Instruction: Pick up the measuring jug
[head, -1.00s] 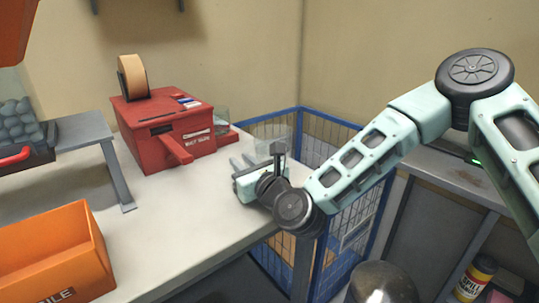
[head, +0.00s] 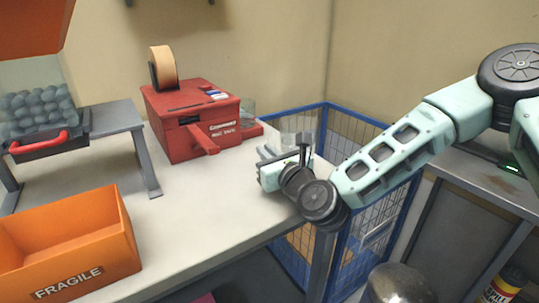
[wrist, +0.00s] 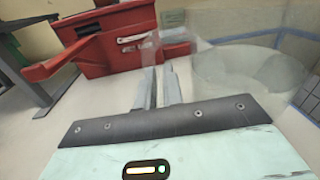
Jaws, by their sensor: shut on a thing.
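The measuring jug (head: 289,132) is a clear, see-through vessel at the right end of the white table, beside my gripper (head: 268,153) in the head view. In the wrist view the jug (wrist: 245,75) is a faint transparent body with a round rim, right of and beyond the fingers. My gripper's two fingers (wrist: 159,88) are close together, shut on a thin part of the jug at its left side. The exact grip spot is hard to see through the clear material. I cannot tell whether the jug's base touches the table.
A red machine (head: 195,128) with a tape roll (head: 163,67) stands left of my gripper; another clear vessel (head: 248,112) is beside it. An orange FRAGILE bin (head: 70,240) and grey stand (head: 115,118) are further left. A blue wire cage (head: 345,190) stands beyond the table's right edge.

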